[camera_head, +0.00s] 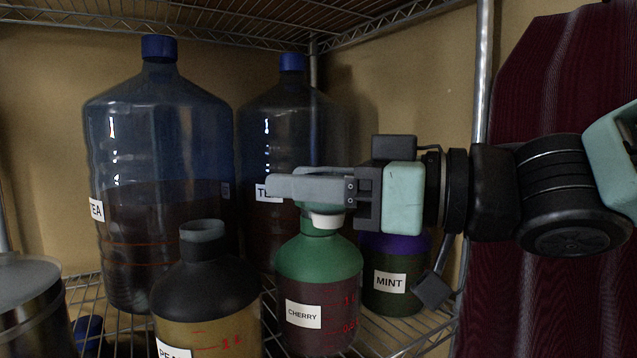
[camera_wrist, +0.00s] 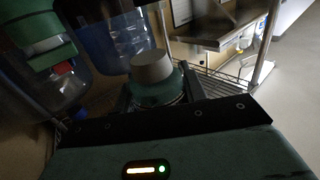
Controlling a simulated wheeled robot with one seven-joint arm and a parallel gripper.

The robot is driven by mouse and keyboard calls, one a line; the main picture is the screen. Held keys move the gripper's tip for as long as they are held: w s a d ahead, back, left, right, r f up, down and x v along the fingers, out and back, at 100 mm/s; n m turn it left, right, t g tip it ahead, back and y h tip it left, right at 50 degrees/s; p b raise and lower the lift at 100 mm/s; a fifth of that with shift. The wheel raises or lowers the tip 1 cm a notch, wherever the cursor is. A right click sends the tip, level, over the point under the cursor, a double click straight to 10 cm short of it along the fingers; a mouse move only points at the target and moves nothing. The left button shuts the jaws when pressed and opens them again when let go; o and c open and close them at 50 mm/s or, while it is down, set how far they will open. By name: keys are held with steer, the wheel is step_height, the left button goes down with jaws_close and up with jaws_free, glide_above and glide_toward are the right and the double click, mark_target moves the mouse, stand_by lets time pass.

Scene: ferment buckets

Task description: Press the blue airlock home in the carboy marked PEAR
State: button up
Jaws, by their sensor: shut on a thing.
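My gripper (camera_head: 275,187) reaches in from the right, its pale fingers level above the green carboy marked CHERRY (camera_head: 320,272). It is shut around a white cap-like piece (camera_head: 326,220) that shows just under the fingers at the CHERRY neck; the fingers hide its upper part. In the wrist view a pale cylinder (camera_wrist: 152,66) stands over a green shoulder (camera_wrist: 158,92). A dark carboy with yellowish contents (camera_head: 206,300) stands front left, its label cut off at "PEA"; its grey top (camera_head: 203,231) is apart from my gripper. I cannot make out a blue airlock for certain.
Two large blue-capped TEA bottles (camera_head: 160,200) (camera_head: 290,130) stand behind. A MINT carboy (camera_head: 392,275) stands right of CHERRY, close under my wrist. A metal vessel (camera_head: 30,300) and a small blue object (camera_head: 88,331) are at lower left. A wire shelf (camera_head: 240,22) hangs above.

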steer(key=shift+b+x, duration=0.55)
steer(key=shift+x, duration=1.55)
steer(key=shift+w+a+f, duration=0.15)
steer(key=shift+a+f, duration=0.1)
steer(key=shift+a, duration=0.05)
steer(key=shift+f+b+x, duration=0.15)
steer(key=shift+b+x, duration=0.4)
steer(key=shift+x, duration=1.95)
steer(key=shift+f+b+x, duration=0.2)
steer(key=shift+b+x, duration=0.3)
steer(key=shift+x, duration=1.95)
steer(key=shift+w+a, duration=0.1)
steer(key=shift+a, duration=0.05)
steer(key=shift+a+f, duration=0.15)
steer(key=shift+f, duration=0.15)
steer(key=shift+f+b, duration=0.4)
steer(key=shift+b, duration=0.05)
steer(key=shift+f, duration=0.2)
